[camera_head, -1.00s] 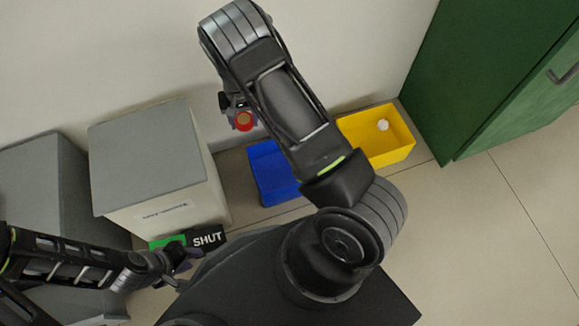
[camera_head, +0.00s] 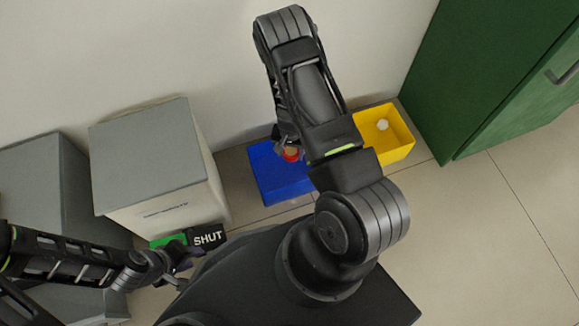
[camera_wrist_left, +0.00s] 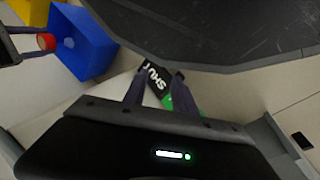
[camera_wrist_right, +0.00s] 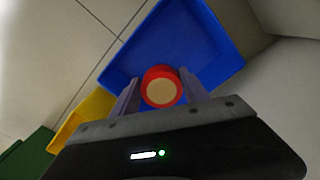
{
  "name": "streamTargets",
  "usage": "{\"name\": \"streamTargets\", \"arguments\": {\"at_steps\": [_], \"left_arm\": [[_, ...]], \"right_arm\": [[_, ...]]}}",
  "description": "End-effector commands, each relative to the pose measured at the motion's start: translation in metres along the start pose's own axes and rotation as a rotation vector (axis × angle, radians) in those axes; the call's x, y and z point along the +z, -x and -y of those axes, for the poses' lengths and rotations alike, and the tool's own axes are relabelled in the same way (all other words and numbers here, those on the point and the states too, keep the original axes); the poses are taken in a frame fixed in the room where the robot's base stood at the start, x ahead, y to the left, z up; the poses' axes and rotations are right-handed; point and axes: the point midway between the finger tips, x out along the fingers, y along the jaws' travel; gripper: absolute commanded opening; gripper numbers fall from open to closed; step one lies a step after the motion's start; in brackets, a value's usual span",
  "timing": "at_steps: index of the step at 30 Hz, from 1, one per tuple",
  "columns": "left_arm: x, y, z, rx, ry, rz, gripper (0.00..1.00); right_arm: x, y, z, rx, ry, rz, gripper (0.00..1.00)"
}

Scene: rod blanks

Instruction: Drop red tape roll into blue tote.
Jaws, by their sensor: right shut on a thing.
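The red tape roll (camera_wrist_right: 160,87), with a pale centre, sits between the fingers of my right gripper (camera_wrist_right: 162,94), which is shut on it. In the right wrist view the blue tote (camera_wrist_right: 175,40) lies beyond the roll. In the head view the roll (camera_head: 291,155) and my right gripper (camera_head: 288,147) appear over the blue tote (camera_head: 283,190), partly hidden by my arm. The left wrist view also shows the roll (camera_wrist_left: 46,42) against the blue tote (camera_wrist_left: 85,50). My left gripper (camera_head: 178,258) has its fingers apart, beside a black and green block marked SHUT (camera_head: 207,238).
A yellow bin (camera_head: 390,150) with a white round item (camera_head: 382,124) stands right of the blue tote. A lidded grey-topped box (camera_head: 145,150) stands left. A green cabinet (camera_head: 475,75) is at the right. Floor at the lower right is clear.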

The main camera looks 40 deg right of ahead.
Motion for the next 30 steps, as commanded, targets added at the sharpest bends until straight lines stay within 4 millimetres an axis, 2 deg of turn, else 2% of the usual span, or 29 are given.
{"name": "streamTargets", "arguments": {"at_steps": [15,20,29,30], "left_arm": [[-0.009,-0.035,0.021,-0.011,0.013,-0.024,0.33],[-0.011,-0.039,0.023,-0.012,0.015,-0.029,0.33],[-0.012,-0.039,0.023,-0.012,0.015,-0.030,0.33],[-0.012,-0.039,0.023,-0.012,0.015,-0.030,0.33]], "right_arm": [[0.000,-0.052,0.000,0.001,0.001,0.001,0.13],[0.000,-0.059,0.000,0.000,0.001,0.000,0.13],[0.000,-0.059,0.000,0.000,0.001,0.000,0.13],[0.000,-0.059,0.000,0.000,0.001,0.000,0.56]]}}
